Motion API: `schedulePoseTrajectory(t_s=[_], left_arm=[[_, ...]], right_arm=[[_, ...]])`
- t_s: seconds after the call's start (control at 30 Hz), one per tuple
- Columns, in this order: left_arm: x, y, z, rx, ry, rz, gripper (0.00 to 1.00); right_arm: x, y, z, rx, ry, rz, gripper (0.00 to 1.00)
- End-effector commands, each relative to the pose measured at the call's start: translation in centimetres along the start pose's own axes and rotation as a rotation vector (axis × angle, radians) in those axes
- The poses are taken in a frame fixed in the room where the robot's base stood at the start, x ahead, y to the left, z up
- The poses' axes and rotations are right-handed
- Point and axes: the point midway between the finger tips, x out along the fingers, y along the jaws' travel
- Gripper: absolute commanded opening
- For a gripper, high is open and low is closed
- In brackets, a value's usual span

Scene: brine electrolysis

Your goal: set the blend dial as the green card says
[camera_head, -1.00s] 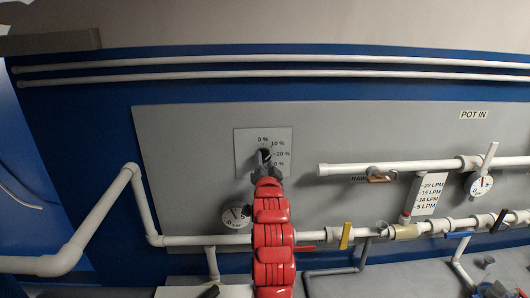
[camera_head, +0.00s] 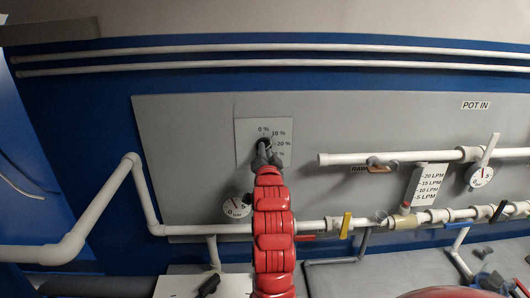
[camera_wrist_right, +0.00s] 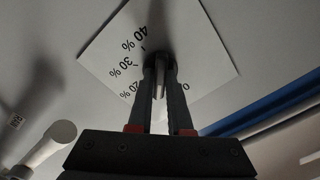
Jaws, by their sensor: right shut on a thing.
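The blend dial's black knob (camera_head: 264,145) sits on a pale square plate (camera_head: 245,155) marked in percent on the grey panel. In the head view 0, 10 and 20 % can be read; the lower marks are partly covered. My right gripper (camera_head: 264,152) is shut on the knob, its red arm rising from below. The right wrist view shows its two fingers (camera_wrist_right: 160,64) at the dark knob (camera_wrist_right: 158,58), with 20, 30 and 40 % on the plate (camera_wrist_right: 205,50). The knob's pointer cannot be made out. No green card or left gripper shows.
A round gauge (camera_head: 237,207) sits left of my right arm. A white pipe (camera_head: 200,229) crosses below the dial, with red, yellow (camera_head: 346,225) and blue handles. A flow scale (camera_head: 428,184) and another gauge (camera_head: 480,176) are to the right. The panel around the dial is clear.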

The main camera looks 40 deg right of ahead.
Motion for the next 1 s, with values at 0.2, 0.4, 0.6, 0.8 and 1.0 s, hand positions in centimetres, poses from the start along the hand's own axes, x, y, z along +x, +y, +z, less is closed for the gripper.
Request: schedulePoseTrajectory(t_s=[0.2, 0.4, 0.6, 0.8, 1.0], left_arm=[[-1.8, 0.1, 0.3, 0.000, 0.000, 0.000, 0.50], [-4.6, 0.2, 0.8, 0.000, 0.000, 0.000, 0.50], [-7.5, 0.4, 1.3, 0.000, 0.000, 0.000, 0.50], [-9.6, 0.5, 1.6, 0.000, 0.000, 0.000, 0.50], [-11.0, 0.5, 1.9, 0.000, 0.000, 0.000, 0.50]], right_arm=[[0.0, 0.3, 0.4, -0.061, 0.001, -0.003, 0.00], [-0.1, 0.4, 0.5, -0.193, 0.005, -0.004, 0.00], [-0.1, 0.3, 0.5, -0.366, 0.005, -0.003, 0.00], [0.0, 0.3, 0.4, -0.532, 0.001, 0.001, 0.00], [0.0, 0.1, 0.3, -0.663, 0.001, 0.000, 0.00]])
